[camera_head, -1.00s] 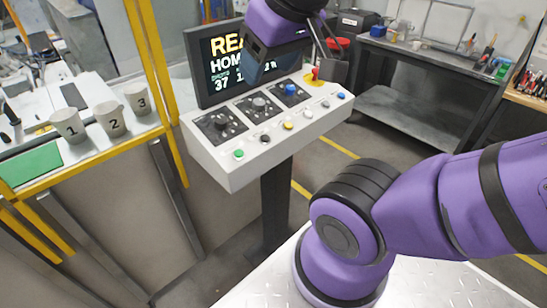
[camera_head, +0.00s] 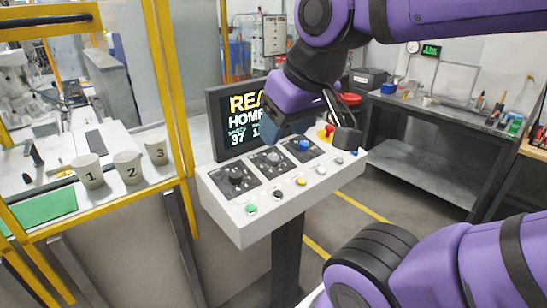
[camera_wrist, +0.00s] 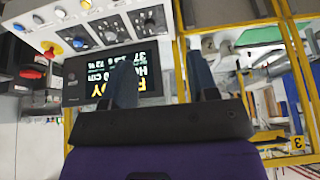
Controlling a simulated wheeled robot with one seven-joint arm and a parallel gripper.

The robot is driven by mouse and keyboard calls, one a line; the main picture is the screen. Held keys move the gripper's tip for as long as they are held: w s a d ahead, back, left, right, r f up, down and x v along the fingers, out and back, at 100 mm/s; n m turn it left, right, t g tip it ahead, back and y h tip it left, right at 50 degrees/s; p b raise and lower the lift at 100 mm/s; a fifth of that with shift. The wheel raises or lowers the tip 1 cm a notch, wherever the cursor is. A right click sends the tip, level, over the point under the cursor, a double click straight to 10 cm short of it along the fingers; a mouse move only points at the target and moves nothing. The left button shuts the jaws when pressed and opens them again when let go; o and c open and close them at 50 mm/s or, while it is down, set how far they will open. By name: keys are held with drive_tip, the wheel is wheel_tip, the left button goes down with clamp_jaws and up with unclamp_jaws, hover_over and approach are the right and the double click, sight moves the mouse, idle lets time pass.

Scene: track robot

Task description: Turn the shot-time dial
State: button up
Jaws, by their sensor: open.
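The sloped white control panel (camera_head: 240,226) stands on a dark post. It has a left black dial (camera_head: 236,176), a middle dial (camera_head: 272,158) and a blue knob (camera_head: 304,145), each on a dark plate. Their labels are unreadable, so I cannot tell which is shot time. My gripper (camera_head: 312,132) is open and empty, above the panel's back right part and in front of the screen (camera_head: 225,140). In the wrist view my gripper's two fingers (camera_wrist: 164,78) stand apart, and the upside-down panel (camera_wrist: 40,15) lies beyond them, with no dial between the fingers.
Small buttons, including a green one (camera_head: 251,210), line the panel's front edge. A red button (camera_head: 329,130) is at its right end. Numbered cups (camera_head: 127,167) stand left behind a yellow frame post (camera_head: 177,100). A dark workbench (camera_head: 430,125) is at the right.

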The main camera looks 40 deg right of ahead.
drive_tip(key=w+d+f+m+g+y, duration=0.1)
drive_tip(key=w+d+f+m+y, duration=0.15)
drive_tip(key=w+m, duration=0.6)
drive_tip(key=m, duration=2.1)
approach(274, 157)
drive_tip(key=shift+n+h, duration=0.25)
drive_tip(key=shift+h, duration=0.2)
drive_tip(key=x, duration=0.9)
drive_tip(key=shift+w+a+f, duration=0.1)
drive_tip(key=shift+a+f, duration=0.05)
drive_tip(key=shift+a, duration=0.1)
drive_tip(key=c, duration=0.6)
